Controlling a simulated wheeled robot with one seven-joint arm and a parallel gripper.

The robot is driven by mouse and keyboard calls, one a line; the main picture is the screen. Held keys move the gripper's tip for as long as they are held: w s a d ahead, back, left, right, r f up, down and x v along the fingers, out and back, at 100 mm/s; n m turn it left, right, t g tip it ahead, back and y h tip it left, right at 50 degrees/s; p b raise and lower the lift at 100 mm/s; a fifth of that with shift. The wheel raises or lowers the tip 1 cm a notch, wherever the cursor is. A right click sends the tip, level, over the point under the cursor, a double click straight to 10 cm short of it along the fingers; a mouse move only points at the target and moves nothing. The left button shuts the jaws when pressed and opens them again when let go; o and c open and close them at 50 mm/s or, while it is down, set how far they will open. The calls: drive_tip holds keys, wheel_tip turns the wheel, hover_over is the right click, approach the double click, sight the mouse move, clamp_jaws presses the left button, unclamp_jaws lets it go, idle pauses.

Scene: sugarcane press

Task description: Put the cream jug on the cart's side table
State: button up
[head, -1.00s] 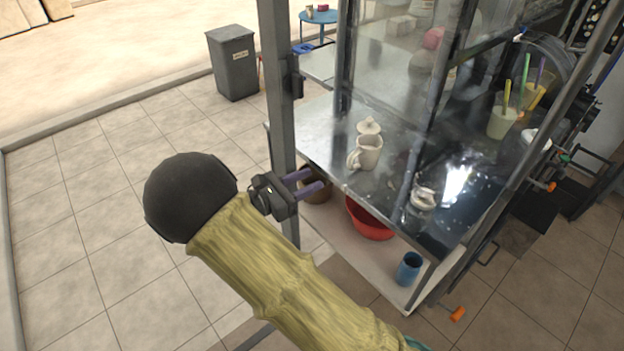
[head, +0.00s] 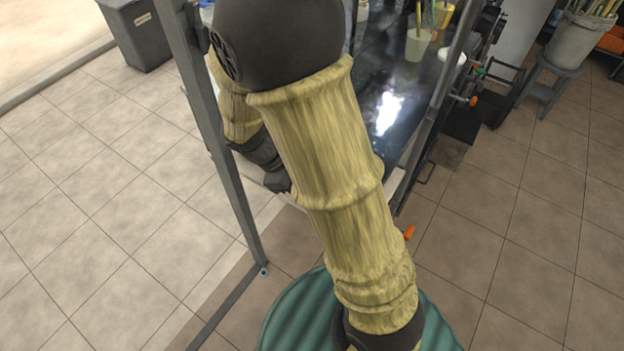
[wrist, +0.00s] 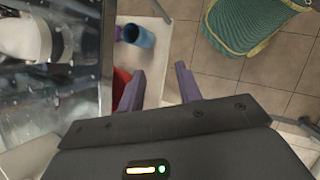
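My gripper (wrist: 160,71) shows in the wrist view with two purple fingers apart and nothing between them. In the head view its dark body is partly behind my arm and the fingers are hidden. The cream jug cannot be made out in the head view now; my arm covers that part of the counter. In the wrist view a whitish rounded object (wrist: 25,38) is at the upper left, over the dark counter. I cannot tell whether it is the jug.
The cart's metal counter (head: 412,88) holds a cup with coloured straws (head: 417,45). A grey post (head: 225,150) stands left of my arm. A grey bin (head: 140,32) stands far left.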

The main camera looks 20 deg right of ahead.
drive_tip(key=s+r+m+t+y, duration=0.1)
drive_tip(key=m+y, duration=0.1)
drive_tip(key=m, duration=0.1)
drive_tip(key=s+r+m+t+y, duration=0.1)
drive_tip(key=m+y, duration=0.1)
drive_tip(key=m, duration=0.2)
drive_tip(key=s+r+m+t+y, duration=0.1)
drive_tip(key=s+m+y, duration=0.1)
drive_tip(key=m, duration=0.1)
drive_tip(key=shift+d+r+m+t, duration=0.25)
drive_tip(key=shift+r+m+t, duration=0.15)
drive_tip(key=shift+w, duration=0.1)
